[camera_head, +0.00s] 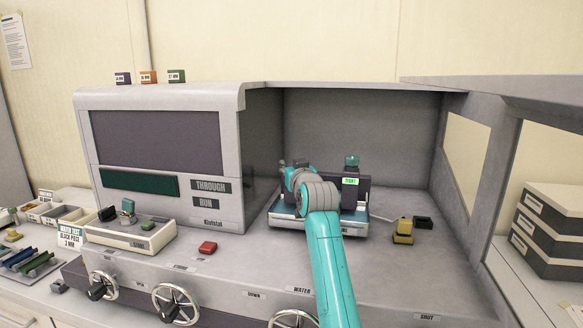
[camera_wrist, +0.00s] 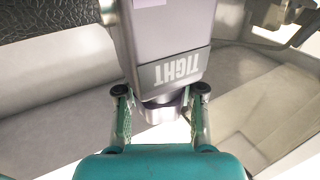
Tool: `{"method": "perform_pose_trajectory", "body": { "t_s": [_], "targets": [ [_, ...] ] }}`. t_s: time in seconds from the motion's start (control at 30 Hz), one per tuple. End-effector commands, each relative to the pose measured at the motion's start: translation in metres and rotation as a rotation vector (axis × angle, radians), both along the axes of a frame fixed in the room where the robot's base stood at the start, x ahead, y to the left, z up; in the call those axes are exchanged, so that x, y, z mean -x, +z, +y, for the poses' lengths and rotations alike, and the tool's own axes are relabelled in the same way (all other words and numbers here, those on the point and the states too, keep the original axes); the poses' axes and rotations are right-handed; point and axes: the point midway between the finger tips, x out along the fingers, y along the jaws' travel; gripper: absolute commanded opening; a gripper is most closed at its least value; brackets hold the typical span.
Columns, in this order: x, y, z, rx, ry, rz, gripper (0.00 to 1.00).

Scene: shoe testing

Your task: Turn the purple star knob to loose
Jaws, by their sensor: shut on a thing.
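I cannot tell whether the round part is the star knob. A pale purple patch (camera_wrist: 150,3) shows at the top of the block. In the head view my teal arm reaches into the bay and hides the gripper. A bright green label (camera_head: 350,181) shows on the device just right of it.
The device's base (camera_head: 284,216) stands in a grey bay. A teal knob (camera_head: 351,160) tops its right post. A yellow block (camera_head: 403,232) and a black piece (camera_head: 423,222) lie to the right. Handwheels line the front.

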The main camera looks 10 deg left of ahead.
Motion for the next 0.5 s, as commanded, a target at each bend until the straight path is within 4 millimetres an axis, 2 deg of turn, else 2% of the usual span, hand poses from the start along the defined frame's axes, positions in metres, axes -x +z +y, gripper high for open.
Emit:
{"method": "perform_pose_trajectory", "body": {
  "t_s": [0.37,0.4,0.43,0.5],
  "targets": [
    [0.0002,-0.0036,0.0013,0.002,0.004,0.007,0.02],
    [0.0002,-0.0036,0.0013,0.002,0.004,0.007,0.44],
    [0.0002,-0.0034,0.0013,0.002,0.004,0.006,0.51],
    [0.0002,-0.0028,0.0011,0.001,0.004,0.005,0.51]
  ]
}}
